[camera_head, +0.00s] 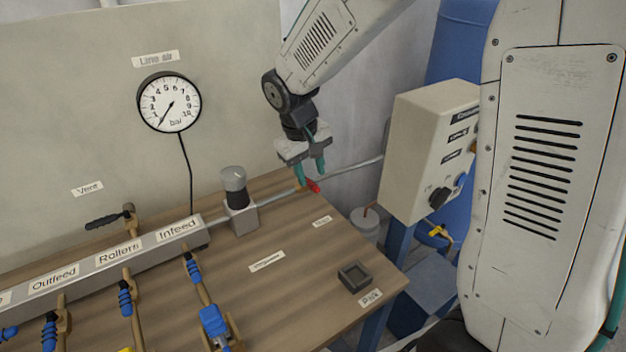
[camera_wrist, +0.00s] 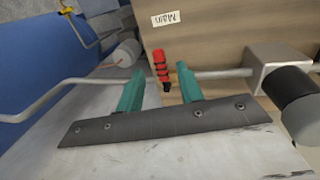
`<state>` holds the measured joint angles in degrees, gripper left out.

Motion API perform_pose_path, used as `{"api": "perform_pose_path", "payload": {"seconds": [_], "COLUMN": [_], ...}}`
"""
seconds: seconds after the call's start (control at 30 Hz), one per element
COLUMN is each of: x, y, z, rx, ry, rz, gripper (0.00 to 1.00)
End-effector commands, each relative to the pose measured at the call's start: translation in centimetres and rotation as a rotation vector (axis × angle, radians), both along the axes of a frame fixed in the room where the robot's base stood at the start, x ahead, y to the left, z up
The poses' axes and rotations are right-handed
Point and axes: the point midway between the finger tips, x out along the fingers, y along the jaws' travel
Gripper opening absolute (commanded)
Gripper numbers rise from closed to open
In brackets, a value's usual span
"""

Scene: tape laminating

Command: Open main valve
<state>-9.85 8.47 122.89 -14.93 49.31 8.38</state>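The main valve has a red ribbed handle (camera_head: 313,186) on the thin grey pipe at the table's back right edge. The handle also shows in the wrist view (camera_wrist: 161,66), near a label reading "Main" (camera_wrist: 166,18). My gripper (camera_head: 310,177) is above the valve with its two teal fingers spread. In the wrist view, the red handle appears in the gap between the fingertips (camera_wrist: 158,73), with space seen on both sides. I cannot tell how deep it lies between them. The valve body is mostly hidden in the head view.
A grey cylinder-topped unit (camera_head: 239,204) stands on the pipe to the left. A manifold (camera_head: 110,262) with blue-handled valves lies further left. A pressure gauge (camera_head: 169,102) hangs on the wall. A control box (camera_head: 428,150) stands right of my gripper. The table's front right is mostly clear around a small dark tray (camera_head: 355,276).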

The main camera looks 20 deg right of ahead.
Motion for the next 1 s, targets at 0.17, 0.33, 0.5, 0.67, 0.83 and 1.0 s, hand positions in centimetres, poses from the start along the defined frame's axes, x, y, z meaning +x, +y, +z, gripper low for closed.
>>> {"api": "perform_pose_path", "payload": {"seconds": [0.17,0.33,0.5,0.67,0.83,1.0], "x": [0.0,0.1,0.1,0.1,0.1,0.1], "y": [-0.5,-0.7,-0.7,-0.7,-0.7,-1.2], "z": [-2.4,-3.2,-3.3,-3.2,-3.2,-3.2], "rx": [0.0,0.0,0.0,0.0,0.0,0.0], "ry": [0.002,0.0,0.0,0.0,0.0,0.0], "rz": [-0.001,-0.001,-0.001,-0.001,-0.001,-0.025], "gripper": [0.37,0.37,0.37,0.09,0.0,0.0]}}
